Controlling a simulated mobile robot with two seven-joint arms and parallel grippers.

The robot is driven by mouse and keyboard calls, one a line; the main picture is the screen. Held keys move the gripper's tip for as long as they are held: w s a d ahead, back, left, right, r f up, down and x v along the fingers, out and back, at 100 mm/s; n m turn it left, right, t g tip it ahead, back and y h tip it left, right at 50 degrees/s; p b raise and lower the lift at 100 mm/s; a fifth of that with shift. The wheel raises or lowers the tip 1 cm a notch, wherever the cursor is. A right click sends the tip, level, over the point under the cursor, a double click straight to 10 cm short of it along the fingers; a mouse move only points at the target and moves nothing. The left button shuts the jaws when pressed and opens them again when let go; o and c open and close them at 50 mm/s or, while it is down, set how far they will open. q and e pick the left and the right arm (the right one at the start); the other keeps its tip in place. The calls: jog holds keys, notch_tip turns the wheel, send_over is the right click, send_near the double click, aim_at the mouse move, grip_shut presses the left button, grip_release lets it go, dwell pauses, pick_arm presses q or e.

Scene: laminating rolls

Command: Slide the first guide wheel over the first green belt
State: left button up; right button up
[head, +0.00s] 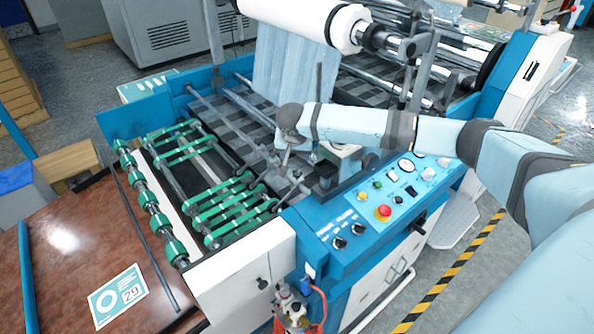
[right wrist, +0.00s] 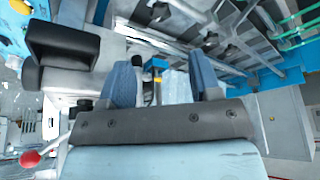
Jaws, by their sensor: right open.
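Several green belts (head: 240,200) run across the open roller bed at the front left of the machine in the head view. Small metal guide parts (head: 290,185) sit on a bar at the right end of the belts. The guide wheels are too small to tell apart, and which is first is unclear. My right gripper (head: 283,150) hangs above this bar, partly hidden by its wrist. In the right wrist view my right gripper (right wrist: 168,75) is open, with a small blue-and-yellow part (right wrist: 156,68) showing between its fingers. Green belts (right wrist: 295,22) show at the upper right there.
The control panel (head: 400,185) with a red button stands right of the guide bar. A white roll (head: 300,20) hangs above the sheet at the back. A brown table (head: 70,240) with a printed card (head: 118,296) lies at the left.

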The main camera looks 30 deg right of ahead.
aim_at(297, 172)
jog(key=p+x, duration=0.1)
jog(key=x, duration=1)
jog(key=shift+a+p, duration=0.1)
jog(key=shift+p, duration=0.2)
jog(key=shift+w+f, duration=0.2)
jog(key=shift+f, duration=0.3)
